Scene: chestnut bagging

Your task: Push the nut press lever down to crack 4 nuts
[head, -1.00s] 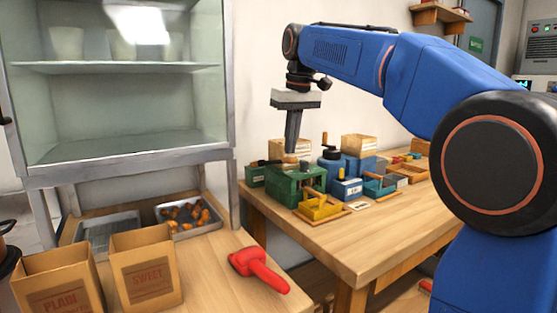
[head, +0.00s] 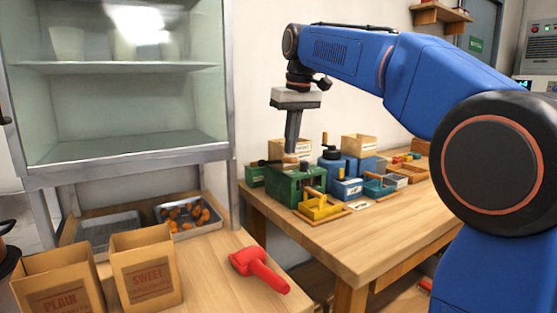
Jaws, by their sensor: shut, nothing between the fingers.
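My gripper (head: 291,153) points straight down over the back table, its fingers shut with nothing seen between them. The fingertips are at the top of a green box-shaped device (head: 288,186), which looks like the nut press. A wooden-coloured lever or handle end (head: 291,158) shows right below the fingertips; I cannot tell whether they touch it. Nuts inside the press cannot be made out from here. Several brown nuts (head: 186,214) lie in a metal tray (head: 212,226) on the front counter, inside the cabinet's lower opening.
Beside the green device stand a yellow tray-like device (head: 320,207), a blue device (head: 347,190) and wooden boxes (head: 359,144). The back table's front right (head: 375,240) is clear.

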